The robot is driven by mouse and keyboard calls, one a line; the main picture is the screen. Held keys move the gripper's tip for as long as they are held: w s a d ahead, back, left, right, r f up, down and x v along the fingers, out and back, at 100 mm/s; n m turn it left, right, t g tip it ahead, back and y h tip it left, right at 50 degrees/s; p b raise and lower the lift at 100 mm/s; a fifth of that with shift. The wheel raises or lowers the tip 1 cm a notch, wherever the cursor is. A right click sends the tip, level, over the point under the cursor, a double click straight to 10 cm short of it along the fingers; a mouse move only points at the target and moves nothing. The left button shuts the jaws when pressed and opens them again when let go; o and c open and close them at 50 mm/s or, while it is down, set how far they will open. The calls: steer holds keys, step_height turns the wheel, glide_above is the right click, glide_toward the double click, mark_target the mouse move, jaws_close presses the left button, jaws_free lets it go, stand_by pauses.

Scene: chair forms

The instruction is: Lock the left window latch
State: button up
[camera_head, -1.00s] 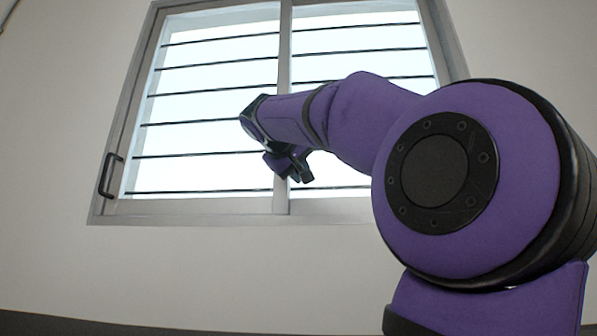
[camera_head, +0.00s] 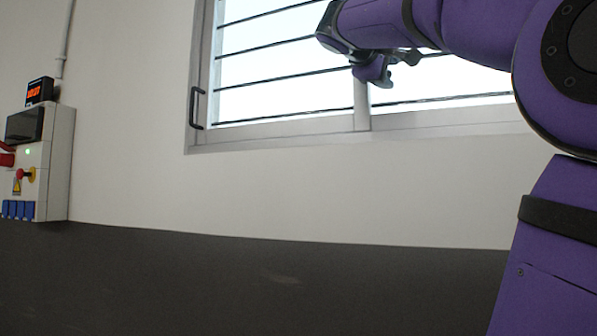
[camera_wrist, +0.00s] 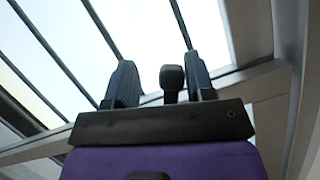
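The window (camera_head: 290,70) fills the upper middle of the head view, with a grey frame and dark horizontal bars. A black handle (camera_head: 197,108) is on its left frame post, upright. My gripper (camera_head: 392,66) is in front of the window near the middle post, well to the right of this handle. In the wrist view, my gripper's two dark fingers (camera_wrist: 162,85) stand apart. A black knob-like piece (camera_wrist: 172,80) shows between them, closer to the right finger. I cannot tell whether it is a latch or whether a finger touches it.
A white control box (camera_head: 50,160) with a red button and blue switches is on the wall at the left, with a small red-digit display (camera_head: 40,90) above it. The wall (camera_head: 300,195) below the window is clear. A dark band (camera_head: 250,285) runs along the bottom.

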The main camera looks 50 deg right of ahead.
steer(key=a+r, duration=0.1)
steer(key=a, duration=1)
steer(key=w+a+f+m+t+y, duration=0.2)
steer(key=a+f+t+y, duration=0.1)
steer(key=f, duration=0.5)
steer(key=w+a+f+m+t+y, duration=0.1)
steer(key=w+a+f+t+y, duration=0.2)
steer(key=f, duration=0.5)
steer(key=w+a+f+m+t+y, duration=0.2)
steer(key=w+a+f+t+y, duration=0.1)
steer(key=f+y, duration=0.4)
steer(key=shift+a+f+m+t, duration=0.3)
steer(key=shift+a+f+t, duration=0.25)
steer(key=shift+f+t, duration=0.35)
